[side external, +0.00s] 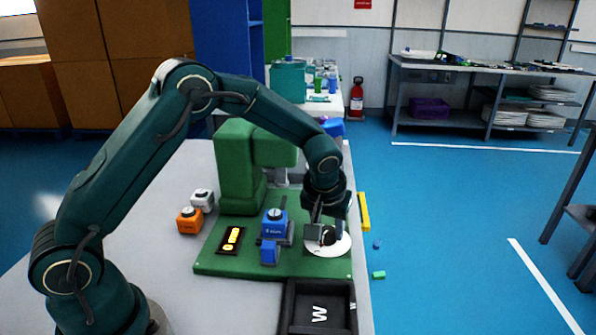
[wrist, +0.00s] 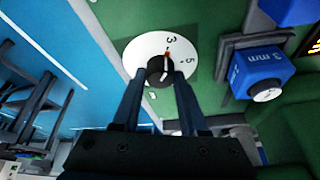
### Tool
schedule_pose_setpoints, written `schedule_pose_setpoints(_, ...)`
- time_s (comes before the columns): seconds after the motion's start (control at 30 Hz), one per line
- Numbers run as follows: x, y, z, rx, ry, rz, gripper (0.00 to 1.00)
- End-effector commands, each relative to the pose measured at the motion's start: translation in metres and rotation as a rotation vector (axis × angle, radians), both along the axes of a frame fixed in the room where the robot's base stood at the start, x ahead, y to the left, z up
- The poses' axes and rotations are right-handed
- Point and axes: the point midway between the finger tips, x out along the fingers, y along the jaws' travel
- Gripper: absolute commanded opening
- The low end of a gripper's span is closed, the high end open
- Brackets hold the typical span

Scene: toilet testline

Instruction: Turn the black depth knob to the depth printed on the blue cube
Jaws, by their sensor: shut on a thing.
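The black depth knob (wrist: 159,71) sits in the middle of a round white dial (wrist: 134,52) that shows a 3 and a 5. A thin red-and-white mark at the knob's edge points up toward the 3. My gripper (wrist: 158,78) is shut on the knob, one finger on each side. In the side view my gripper (side external: 322,229) reaches down over the white dial (side external: 342,247) and partly hides the knob. The blue cube (wrist: 259,76) reads "3 mm" and has a round knob-like top. It stands left of the dial in the side view (side external: 273,224).
A green plate (side external: 215,264) carries the dial, the cube, a black panel with yellow marks (side external: 231,239) and a smaller blue block (side external: 269,252). A green machine column (side external: 236,170) rises behind. A black tray (side external: 300,311) lies in front.

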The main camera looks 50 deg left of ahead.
Motion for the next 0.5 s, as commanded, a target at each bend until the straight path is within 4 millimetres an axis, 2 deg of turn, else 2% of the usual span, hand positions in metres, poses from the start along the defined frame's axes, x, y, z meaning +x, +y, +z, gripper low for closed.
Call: schedule_pose_setpoints(0.5, 0.0000, -0.0002, 0.0004, 0.000, 0.001, 0.060, 0.00)
